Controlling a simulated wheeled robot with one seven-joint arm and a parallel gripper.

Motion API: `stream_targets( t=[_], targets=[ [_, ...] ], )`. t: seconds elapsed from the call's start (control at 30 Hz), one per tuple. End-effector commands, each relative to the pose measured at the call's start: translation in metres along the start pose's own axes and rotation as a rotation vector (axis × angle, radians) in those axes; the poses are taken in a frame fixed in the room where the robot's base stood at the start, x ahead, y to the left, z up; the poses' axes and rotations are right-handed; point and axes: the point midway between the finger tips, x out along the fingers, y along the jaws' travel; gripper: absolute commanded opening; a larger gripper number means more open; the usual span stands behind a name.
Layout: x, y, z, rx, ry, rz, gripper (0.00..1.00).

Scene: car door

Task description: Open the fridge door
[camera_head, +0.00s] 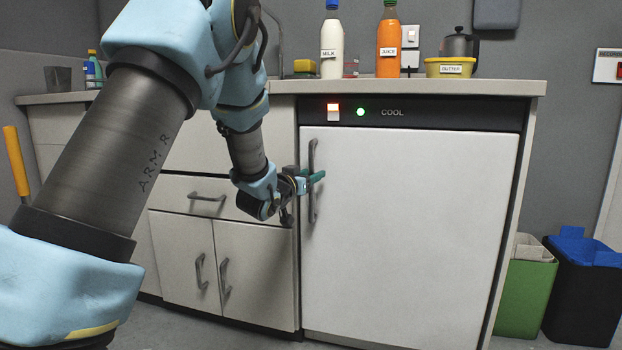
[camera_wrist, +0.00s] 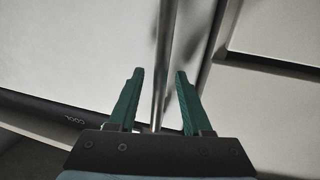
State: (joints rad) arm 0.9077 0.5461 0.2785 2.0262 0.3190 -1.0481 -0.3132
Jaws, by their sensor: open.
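The white fridge door (camera_head: 410,230) is shut, flush under a dark panel marked COOL. Its grey vertical handle (camera_head: 312,205) is on the door's left edge. My gripper (camera_head: 320,176) is at the handle, about mid-height, with its green fingers pointing at the door. In the wrist view my gripper (camera_wrist: 160,74) is open, and the handle (camera_wrist: 165,50) runs between the two green fingers, with a gap on each side. The fridge door (camera_wrist: 80,50) fills the left of that view.
A worktop (camera_head: 430,87) above the fridge holds a milk bottle (camera_head: 332,45), a juice bottle (camera_head: 388,45) and a butter tub (camera_head: 450,67). Cupboards (camera_head: 250,265) and a drawer (camera_head: 212,197) adjoin on the left. A green bin (camera_head: 522,295) and a black bin (camera_head: 582,300) stand at right.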

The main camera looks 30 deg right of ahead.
Motion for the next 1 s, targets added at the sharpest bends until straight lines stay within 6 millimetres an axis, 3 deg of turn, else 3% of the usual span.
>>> stream_targets(
  t=[0.33, 0.77, 1.0],
  targets=[
    [0.0037, 0.0001, -0.0003, 0.000, 0.000, 0.000, 0.48],
    [0.0035, 0.0001, -0.0001, 0.000, 0.000, 0.000, 0.00],
    [0.0034, 0.0001, -0.0001, 0.000, 0.000, 0.000, 0.00]
  ],
)
